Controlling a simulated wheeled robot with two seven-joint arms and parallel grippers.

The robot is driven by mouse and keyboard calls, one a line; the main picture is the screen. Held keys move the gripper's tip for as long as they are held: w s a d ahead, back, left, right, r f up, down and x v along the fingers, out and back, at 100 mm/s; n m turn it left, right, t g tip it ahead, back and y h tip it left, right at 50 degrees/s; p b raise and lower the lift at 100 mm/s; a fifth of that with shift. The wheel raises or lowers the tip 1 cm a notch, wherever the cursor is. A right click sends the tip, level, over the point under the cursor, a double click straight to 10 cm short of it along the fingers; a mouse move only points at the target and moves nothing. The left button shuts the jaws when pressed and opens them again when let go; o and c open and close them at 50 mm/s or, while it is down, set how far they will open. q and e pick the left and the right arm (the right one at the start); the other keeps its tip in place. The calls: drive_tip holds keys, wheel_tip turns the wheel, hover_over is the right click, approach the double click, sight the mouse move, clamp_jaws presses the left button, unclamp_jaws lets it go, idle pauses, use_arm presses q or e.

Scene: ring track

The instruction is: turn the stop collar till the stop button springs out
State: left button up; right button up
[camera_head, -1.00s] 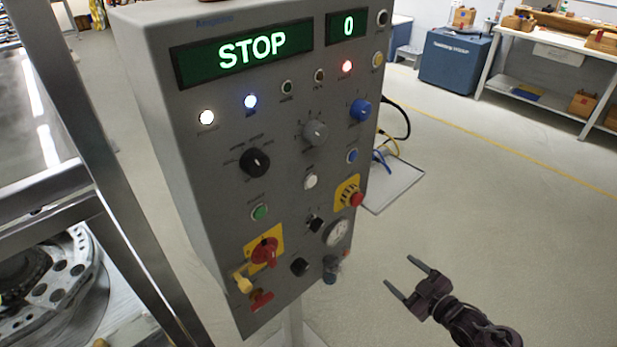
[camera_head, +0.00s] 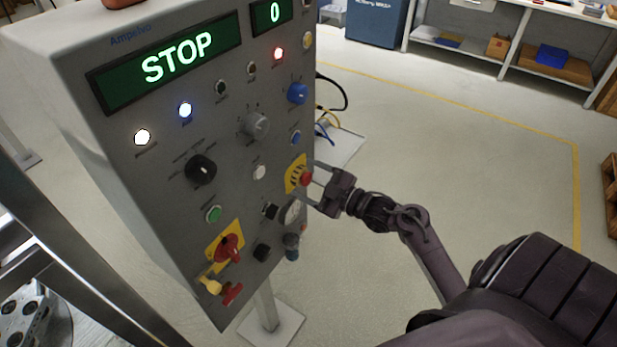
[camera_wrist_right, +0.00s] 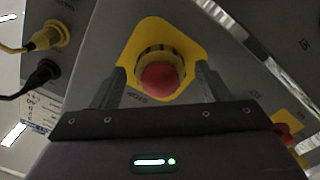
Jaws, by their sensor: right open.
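The stop button (camera_head: 306,180) is a red knob on a yellow plate (camera_head: 292,172) at the right side of the grey control panel. My left gripper is not in view.
The panel's display (camera_head: 170,60) reads STOP, with 0 on the small display (camera_head: 271,13). A red rotary switch (camera_head: 229,247) is lower left. Open floor lies to the right.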

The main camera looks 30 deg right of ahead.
drive_tip(key=shift+c, duration=0.4)
drive_tip(key=c, duration=0.9)
drive_tip(key=shift+r+m+p, duration=0.1)
drive_tip(key=shift+m+p, duration=0.6)
drive_tip(key=shift+m, duration=0.2)
drive_tip(key=m+p, duration=0.2)
drive_tip(key=m, duration=0.1)
drive_tip(key=m+p, duration=0.2)
drive_tip(key=m, duration=0.2)
drive_tip(key=shift+m+p, duration=0.3)
drive_tip(key=shift+m, duration=0.2)
